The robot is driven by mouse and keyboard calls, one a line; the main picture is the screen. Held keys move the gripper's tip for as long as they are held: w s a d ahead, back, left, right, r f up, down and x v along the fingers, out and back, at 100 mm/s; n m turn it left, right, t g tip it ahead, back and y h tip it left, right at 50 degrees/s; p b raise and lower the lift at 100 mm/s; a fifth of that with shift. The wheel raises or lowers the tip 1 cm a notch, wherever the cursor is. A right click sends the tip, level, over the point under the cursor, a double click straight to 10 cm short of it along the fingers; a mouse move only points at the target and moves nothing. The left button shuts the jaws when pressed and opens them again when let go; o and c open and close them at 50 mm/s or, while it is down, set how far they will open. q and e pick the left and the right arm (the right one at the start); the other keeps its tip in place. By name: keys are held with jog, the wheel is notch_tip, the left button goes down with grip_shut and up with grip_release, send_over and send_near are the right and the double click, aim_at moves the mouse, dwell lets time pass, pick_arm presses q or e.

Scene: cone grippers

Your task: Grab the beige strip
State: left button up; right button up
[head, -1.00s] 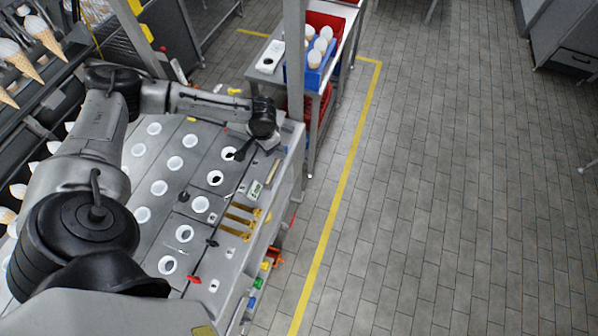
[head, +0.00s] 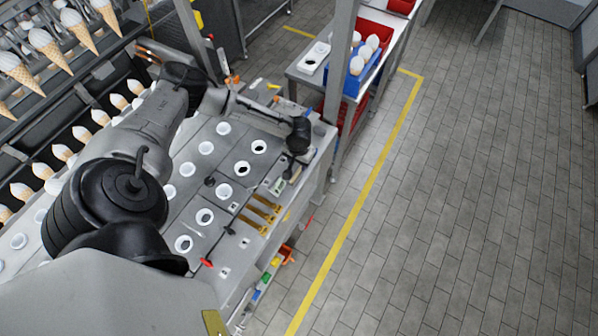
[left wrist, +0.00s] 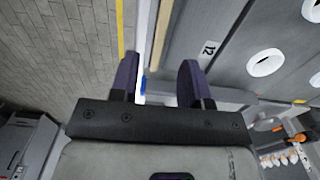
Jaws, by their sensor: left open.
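The beige strip (left wrist: 160,35) shows in the left wrist view as a narrow, pale tan bar along the edge of the grey worktop. It runs from the top of the picture down toward the gap between my fingers. My left gripper (left wrist: 158,72) is open, with its two dark fingers on either side of the strip's line. I cannot tell how high the fingers are above it. In the head view the left gripper (head: 291,172) is over the worktop's right edge, and I cannot make out the strip clearly there. My right gripper is not in view.
The grey worktop (head: 200,230) has rows of white-rimmed round holes and yellow-brown bars (head: 262,208). Beyond it stands a side table with a blue crate (head: 358,78) of white-topped cones and red bins (head: 376,32). Tiled floor lies clear to the right.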

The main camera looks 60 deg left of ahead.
aim_at(299, 170)
pick_arm(q)
jog(key=shift+f+p, duration=0.35)
jog(key=shift+f, duration=2.5)
jog(key=shift+a, duration=0.1)
grip_shut()
